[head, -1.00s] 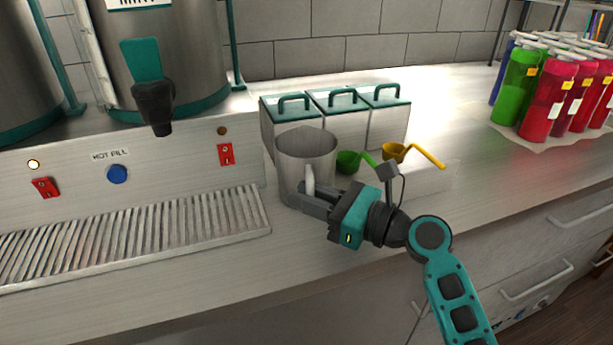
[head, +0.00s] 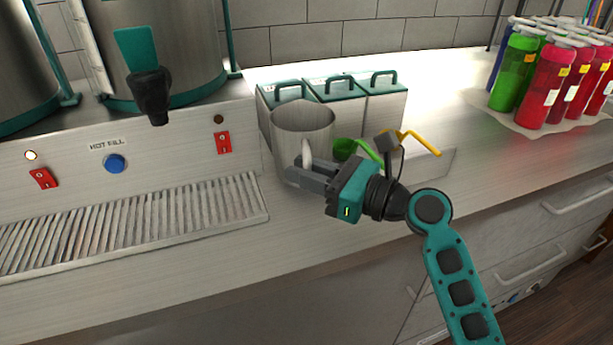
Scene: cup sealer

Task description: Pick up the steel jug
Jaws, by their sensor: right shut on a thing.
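The steel jug (head: 287,148) is a grey metal cylinder, upright, with an open top and a pale handle on its near right side. It is in the middle of the head view, in front of the lidded containers. My right gripper (head: 306,174) reaches in from the right and is shut on the jug's handle. The jug appears slightly above the counter, though its underside is partly hidden by my fingers. My left gripper is not in view.
Teal-lidded containers (head: 383,103) stand close behind the jug. A green scoop (head: 343,148) and a yellow scoop (head: 421,143) lie to its right. A ribbed drip tray (head: 130,226) and dispenser tap (head: 150,95) are left. Colored bottles (head: 537,96) stand far right.

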